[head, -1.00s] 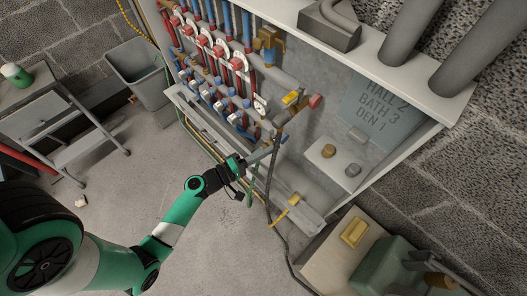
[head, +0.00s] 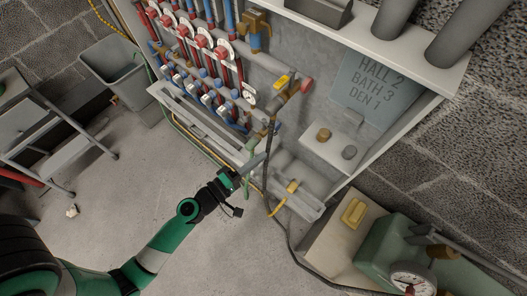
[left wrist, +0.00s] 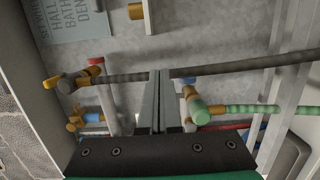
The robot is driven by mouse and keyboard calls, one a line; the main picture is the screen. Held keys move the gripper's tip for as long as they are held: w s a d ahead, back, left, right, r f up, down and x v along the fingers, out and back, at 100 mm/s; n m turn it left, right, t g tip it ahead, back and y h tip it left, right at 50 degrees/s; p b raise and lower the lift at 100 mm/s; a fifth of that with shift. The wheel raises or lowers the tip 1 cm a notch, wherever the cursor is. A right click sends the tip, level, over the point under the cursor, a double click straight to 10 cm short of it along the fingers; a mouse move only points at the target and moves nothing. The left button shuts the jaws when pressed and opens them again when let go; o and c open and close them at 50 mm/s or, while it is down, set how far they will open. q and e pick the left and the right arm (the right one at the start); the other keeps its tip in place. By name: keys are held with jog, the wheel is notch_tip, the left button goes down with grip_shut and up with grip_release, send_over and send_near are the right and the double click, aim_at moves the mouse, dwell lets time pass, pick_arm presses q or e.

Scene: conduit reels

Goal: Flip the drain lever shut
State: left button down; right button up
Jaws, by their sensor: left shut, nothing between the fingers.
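A brass drain valve with a yellow lever (head: 283,82) and a red cap sits at the right end of the manifold. A dark hose hangs from it. What looks like the same yellow lever (left wrist: 80,78) is at the left in the left wrist view. My left gripper (head: 262,160) is shut and empty, below and apart from this valve. It points up to the right, near the green hose (head: 250,158). Its closed fingers (left wrist: 160,75) show in the left wrist view, just left of the green hose's brass fitting (left wrist: 194,100). My right gripper is not in view.
The dark hose (head: 269,165) hangs close to my left fingers. A green pump with a gauge (head: 411,280) stands at bottom right. A grey bin (head: 112,75) and step stool (head: 60,135) stand left.

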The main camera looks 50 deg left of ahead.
pick_arm(q)
jog(key=s+d, duration=0.1)
jog(key=d, duration=0.5)
jog(key=shift+s+r, duration=0.1)
dwell(0.4)
